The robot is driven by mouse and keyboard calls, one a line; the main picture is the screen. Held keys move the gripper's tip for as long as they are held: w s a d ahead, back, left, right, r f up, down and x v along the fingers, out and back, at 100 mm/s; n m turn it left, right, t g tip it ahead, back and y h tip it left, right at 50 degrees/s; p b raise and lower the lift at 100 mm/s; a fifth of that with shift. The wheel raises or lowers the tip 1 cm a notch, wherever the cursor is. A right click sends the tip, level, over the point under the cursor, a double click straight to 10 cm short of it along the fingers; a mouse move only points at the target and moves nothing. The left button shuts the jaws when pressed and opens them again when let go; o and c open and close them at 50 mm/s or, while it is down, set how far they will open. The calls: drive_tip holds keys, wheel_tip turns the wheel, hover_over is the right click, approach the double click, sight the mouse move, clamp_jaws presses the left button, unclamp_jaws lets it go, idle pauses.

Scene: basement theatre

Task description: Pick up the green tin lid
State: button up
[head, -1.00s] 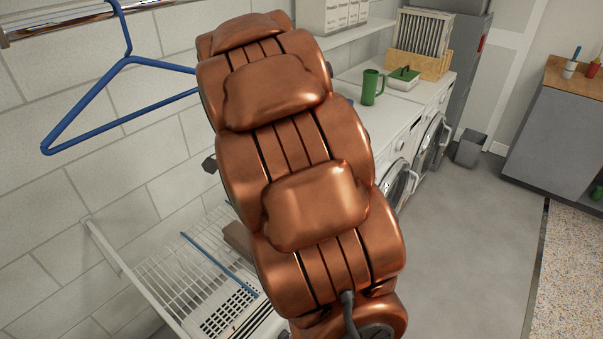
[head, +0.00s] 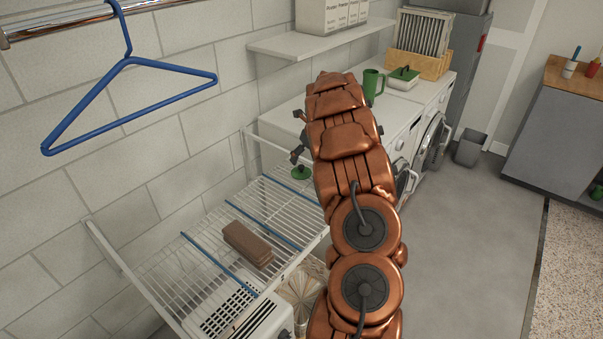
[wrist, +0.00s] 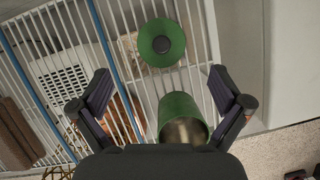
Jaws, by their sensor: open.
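The green tin lid, a round disc with a dark knob, lies on the white wire drying rack (head: 165,277). In the head view the lid (head: 301,173) is just left of my arm; in the wrist view the lid (wrist: 161,43) is near the top centre, beyond my fingertips. A green cylindrical tin (wrist: 182,118) shows below and right of it, between my fingers; my arm seems to hide it in the head view. My gripper (wrist: 160,85) is open and holds nothing. In the head view my gripper (head: 297,138) is partly hidden by my arm.
A brown block (head: 247,243) lies on the rack. A blue hanger (head: 130,62) hangs at left. Behind are a wall shelf (head: 290,44) and washing machines (head: 440,95) with a green mug (head: 372,86) and a green-lidded dish (head: 403,77).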

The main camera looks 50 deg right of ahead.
sight(301, 166)
drive_tip(key=shift+d+f+m, duration=0.3)
drive_tip(key=shift+d+f, duration=0.1)
drive_tip(key=shift+d, duration=0.05)
drive_tip(key=shift+w+d+f, duration=0.1)
drive_tip(key=shift+w+f, duration=0.2)
drive_tip(key=shift+f, duration=0.25)
drive_tip(key=shift+a+p+x, duration=0.2)
drive_tip(key=shift+p+x, duration=0.5)
drive_tip(key=shift+x, duration=0.55)
drive_tip(key=shift+a+p+x, duration=0.2)
drive_tip(key=shift+p+x, duration=0.45)
drive_tip(key=shift+x, duration=0.6)
drive_tip(key=shift+w+d+f, duration=0.1)
drive_tip(key=shift+w+f, duration=0.3)
drive_tip(key=shift+f, duration=0.15)
drive_tip(key=shift+s, duration=0.1)
drive_tip(key=c, duration=1.2)
